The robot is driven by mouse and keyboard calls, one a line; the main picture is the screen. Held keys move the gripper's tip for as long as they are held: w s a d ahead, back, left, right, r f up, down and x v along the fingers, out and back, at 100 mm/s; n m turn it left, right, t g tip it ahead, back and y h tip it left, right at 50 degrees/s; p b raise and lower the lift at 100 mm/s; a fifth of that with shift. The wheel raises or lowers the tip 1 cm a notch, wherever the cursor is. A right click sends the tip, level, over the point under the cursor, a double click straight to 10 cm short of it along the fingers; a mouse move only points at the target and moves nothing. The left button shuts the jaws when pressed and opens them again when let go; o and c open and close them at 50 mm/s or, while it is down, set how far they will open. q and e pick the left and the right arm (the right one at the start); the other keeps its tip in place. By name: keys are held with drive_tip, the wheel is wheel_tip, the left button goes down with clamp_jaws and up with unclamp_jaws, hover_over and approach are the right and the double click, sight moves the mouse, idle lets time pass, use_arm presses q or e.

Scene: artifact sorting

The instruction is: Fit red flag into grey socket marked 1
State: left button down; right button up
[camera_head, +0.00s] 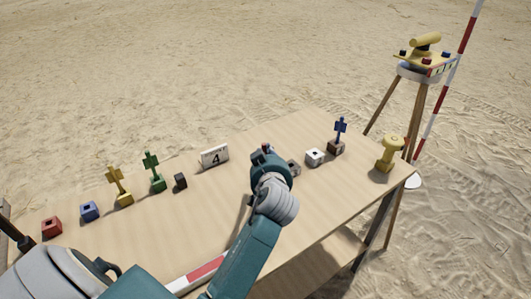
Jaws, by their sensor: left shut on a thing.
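My left gripper (268,152) is over the middle of the table, just left of a grey socket (293,167). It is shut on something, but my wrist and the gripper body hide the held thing. I cannot see a red flag anywhere in this view. The grey socket is a small block, partly covered by my gripper. I cannot read a mark on it. A pale grey or white socket (314,157) with a dark hole stands to its right and looks empty. My right gripper is not in view.
Empty red (52,228) and blue (89,211) sockets stand left, then yellow (116,182) and green (151,166) flags in sockets, and a dark block (180,181). A "4" card (214,157), blue flag (340,129) and yellow object (388,155) stand farther right. A red-white pole (203,271) lies in front.

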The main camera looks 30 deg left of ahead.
use_arm(q)
drive_tip(key=shift+f+b, duration=0.85)
drive_tip(key=shift+f, duration=0.3)
drive_tip(key=c, duration=1.6)
unclamp_jaws()
drive_tip(key=v, duration=0.7)
drive_tip(key=shift+s+d+r, duration=0.1)
drive_tip(key=shift+s+d, duration=0.05)
drive_tip(key=shift+s, duration=0.05)
